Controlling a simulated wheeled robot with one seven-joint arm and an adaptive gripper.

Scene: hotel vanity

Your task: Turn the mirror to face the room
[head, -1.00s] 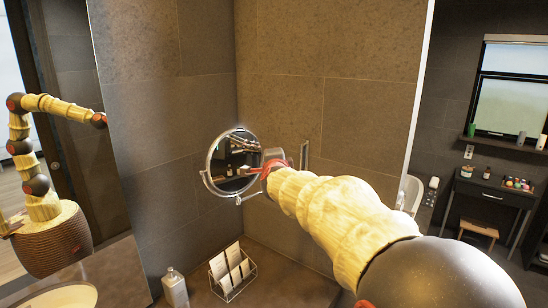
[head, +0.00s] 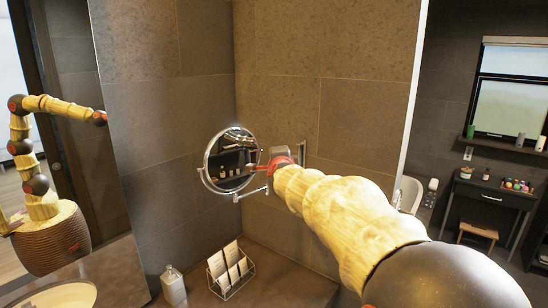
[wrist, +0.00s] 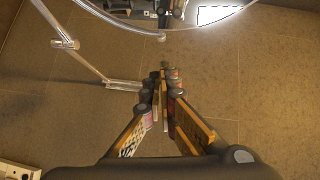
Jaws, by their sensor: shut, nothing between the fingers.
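The round mirror (head: 228,158) with a chrome rim hangs on a swing arm (head: 254,192) in front of the tiled wall corner. Its glass reflects a shelf with small bottles. My gripper (head: 256,168) is shut and empty at the mirror's right edge, overlapping the rim in the head view; I cannot tell whether it touches. In the wrist view the mirror's lower rim (wrist: 165,29) curves across the top, beyond my closed fingertips (wrist: 166,72). The swing arm (wrist: 82,58) runs down the left side. My wrist hides part of the wall mount in the head view.
A wire rack with cards (head: 229,270) and a soap bottle (head: 173,286) stand on the counter (head: 285,275) below. A large wall mirror (head: 120,200) is at left. A dark vanity table (head: 485,198) and stool (head: 478,230) are far right.

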